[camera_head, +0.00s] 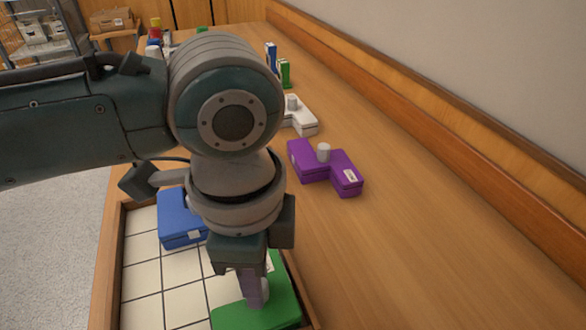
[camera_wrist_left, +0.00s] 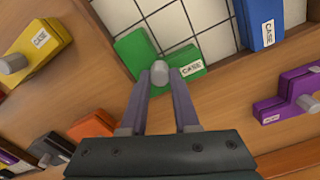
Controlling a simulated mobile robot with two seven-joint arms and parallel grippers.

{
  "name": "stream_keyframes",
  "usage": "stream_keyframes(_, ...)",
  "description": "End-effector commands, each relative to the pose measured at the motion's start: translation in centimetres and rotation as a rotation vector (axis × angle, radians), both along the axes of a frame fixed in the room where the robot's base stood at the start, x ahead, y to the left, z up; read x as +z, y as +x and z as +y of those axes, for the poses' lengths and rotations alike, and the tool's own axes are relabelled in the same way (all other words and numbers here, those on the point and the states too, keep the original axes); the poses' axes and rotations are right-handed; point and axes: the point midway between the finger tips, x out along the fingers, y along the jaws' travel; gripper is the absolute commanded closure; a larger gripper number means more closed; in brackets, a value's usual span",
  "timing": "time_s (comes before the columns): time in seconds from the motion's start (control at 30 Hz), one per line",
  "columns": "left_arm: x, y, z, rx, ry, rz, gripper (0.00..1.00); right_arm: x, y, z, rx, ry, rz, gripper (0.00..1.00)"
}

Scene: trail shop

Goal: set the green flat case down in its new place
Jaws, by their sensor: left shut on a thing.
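The green flat case (camera_head: 282,298) with a grey knob (camera_head: 264,290) is at the near right corner of the tiled tray (camera_head: 142,282). My left gripper (camera_head: 254,290) points down and is shut on that knob. In the left wrist view the case (camera_wrist_left: 132,48) shows its white label and lies over the tray's corner by the wooden rim. The left fingers (camera_wrist_left: 161,82) are on either side of the knob (camera_wrist_left: 160,69). I cannot tell whether the case touches the tray floor. The gripper hides part of the case in the head view. My right gripper is not in view.
A blue case (camera_head: 181,222) is in the tray's far part, with bare tiles between it and the green case. A purple case (camera_head: 326,168) and a white case (camera_head: 299,116) are on the wooden counter (camera_head: 420,240). Yellow (camera_wrist_left: 38,52) and orange (camera_wrist_left: 90,130) cases show in the wrist view.

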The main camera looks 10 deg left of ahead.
Motion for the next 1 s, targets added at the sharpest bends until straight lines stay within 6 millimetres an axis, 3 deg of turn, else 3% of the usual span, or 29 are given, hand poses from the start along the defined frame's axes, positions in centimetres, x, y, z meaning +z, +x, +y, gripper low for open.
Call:
stream_keyframes(0.13, -0.3, 0.0, 0.0, 0.001, 0.000, 0.000, 1.00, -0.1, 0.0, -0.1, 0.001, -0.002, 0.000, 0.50)
stream_keyframes(0.17, -0.3, 0.0, 0.0, 0.001, 0.000, 0.000, 0.69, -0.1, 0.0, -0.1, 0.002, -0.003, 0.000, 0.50)
stream_keyframes(0.4, -0.2, 0.0, 0.0, 0.001, 0.000, 0.000, 0.42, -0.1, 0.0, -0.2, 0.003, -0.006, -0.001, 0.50)
stream_keyframes(0.73, 0.4, 0.1, 0.0, 0.000, -0.002, -0.001, 0.41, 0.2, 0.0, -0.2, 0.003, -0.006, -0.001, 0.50)
stream_keyframes(1.0, 5.8, 0.1, -0.1, 0.000, -0.003, -0.004, 0.41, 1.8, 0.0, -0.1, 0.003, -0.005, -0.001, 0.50)
